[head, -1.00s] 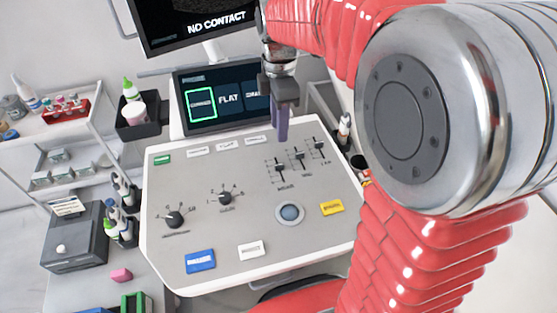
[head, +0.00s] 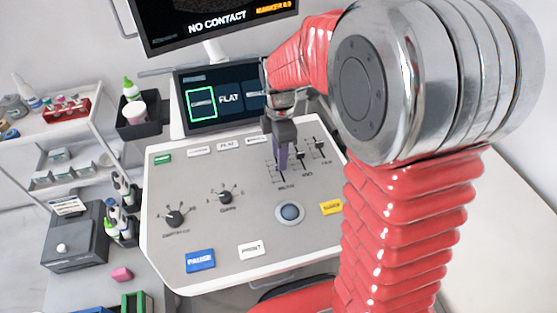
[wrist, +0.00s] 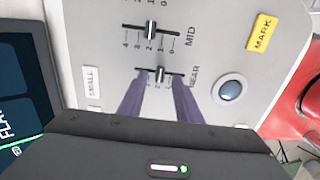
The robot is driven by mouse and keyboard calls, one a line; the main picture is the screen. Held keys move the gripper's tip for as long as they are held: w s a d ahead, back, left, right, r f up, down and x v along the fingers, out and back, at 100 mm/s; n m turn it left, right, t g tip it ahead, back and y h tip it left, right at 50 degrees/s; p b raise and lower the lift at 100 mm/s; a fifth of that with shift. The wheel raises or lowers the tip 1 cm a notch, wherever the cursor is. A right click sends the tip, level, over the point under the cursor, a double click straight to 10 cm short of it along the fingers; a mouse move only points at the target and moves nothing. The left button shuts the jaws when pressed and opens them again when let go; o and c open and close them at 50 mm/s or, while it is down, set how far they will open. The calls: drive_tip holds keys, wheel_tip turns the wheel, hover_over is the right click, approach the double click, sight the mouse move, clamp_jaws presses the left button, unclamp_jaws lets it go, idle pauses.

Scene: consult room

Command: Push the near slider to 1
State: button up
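The near slider (wrist: 160,74) is a dark knob with a light stripe on a short slot, labelled NEAR. Its knob stands about mid-slot; its scale numbers are mostly covered by my fingers, so I cannot read its value. My gripper (wrist: 158,88) is open, with its two purple fingers apart, one to each side of the knob; I cannot tell whether either touches it. In the head view my gripper (head: 283,168) points down at the near slider and hides most of it. The mid slider (wrist: 150,30) stands at about 2.
The far slider (head: 320,146) and the mid slider stand close to the right of my gripper. A trackball (head: 290,212), yellow MARK button (wrist: 262,32) and two dials, one a dark knob (head: 225,197), share the panel (head: 215,235). A screen (head: 222,98) stands behind.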

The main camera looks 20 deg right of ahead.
drive_tip(key=shift+f, duration=1.25)
drive_tip(key=shift+c, duration=0.3)
clamp_jaws()
